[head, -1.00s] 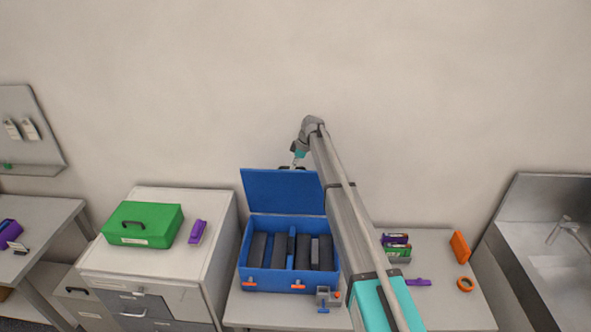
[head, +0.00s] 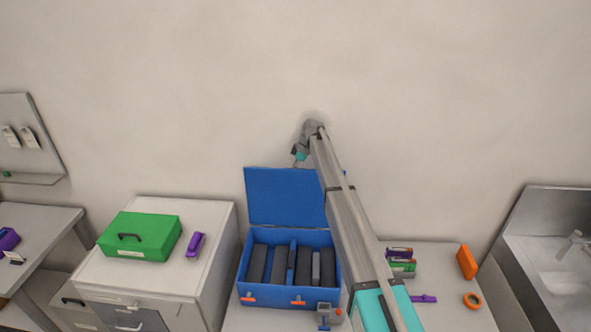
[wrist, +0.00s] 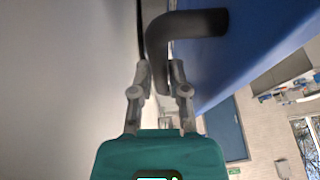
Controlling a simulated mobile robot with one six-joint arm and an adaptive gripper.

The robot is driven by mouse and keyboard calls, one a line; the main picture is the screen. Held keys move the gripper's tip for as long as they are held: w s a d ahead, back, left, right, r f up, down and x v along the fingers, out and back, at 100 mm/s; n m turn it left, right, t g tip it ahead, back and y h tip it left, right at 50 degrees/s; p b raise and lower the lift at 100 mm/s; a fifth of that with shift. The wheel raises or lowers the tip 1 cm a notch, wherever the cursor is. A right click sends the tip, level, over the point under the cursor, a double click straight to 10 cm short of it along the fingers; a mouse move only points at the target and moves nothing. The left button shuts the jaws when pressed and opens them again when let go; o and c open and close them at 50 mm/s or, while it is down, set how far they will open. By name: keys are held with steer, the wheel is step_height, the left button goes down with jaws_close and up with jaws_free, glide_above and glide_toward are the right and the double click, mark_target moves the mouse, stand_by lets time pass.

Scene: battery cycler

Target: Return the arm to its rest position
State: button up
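My arm reaches up and away over the blue case (head: 247,296), which stands on the table with its lid open and upright. My gripper (head: 296,163) is at the far top of the lid (head: 285,195), and its fingertips are largely hidden there. In the wrist view, my gripper (wrist: 160,70) has its two fingers apart. A black bent handle (wrist: 195,22) on a blue surface (wrist: 235,50) shows close by, and its end lies between the fingers in the picture. I cannot tell whether the fingers touch it.
Dark battery blocks (head: 303,262) stand in the case. A small grey clamp-like device (head: 328,315) is at its front. A green box (head: 140,237) and purple item (head: 195,245) lie on the left cabinet. An orange block (head: 467,262) and ring (head: 473,301) are right. The wall above is bare.

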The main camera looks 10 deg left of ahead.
steer(key=o, duration=0.4)
steer(key=shift+a+f, duration=0.1)
steer(key=shift+a, duration=0.1)
steer(key=shift+d, duration=0.35)
steer(key=shift+w+a, duration=0.1)
steer(key=shift+d+f+m+t+h, duration=0.3)
steer(key=shift+d+f+m, duration=0.1)
steer(key=shift+d+m, duration=0.2)
steer(key=shift+w+d+f+m+t+h+b, duration=0.2)
steer(key=shift+d+f+m+t+h+b, duration=0.1)
steer(key=shift+d+m, duration=0.3)
steer(key=shift+w+d+f+m+t+h+b, duration=0.2)
steer(key=shift+d+m+t+h, duration=0.1)
steer(key=shift+d+m, duration=0.25)
steer(key=shift+d+f, duration=0.1)
steer(key=shift+d, duration=0.05)
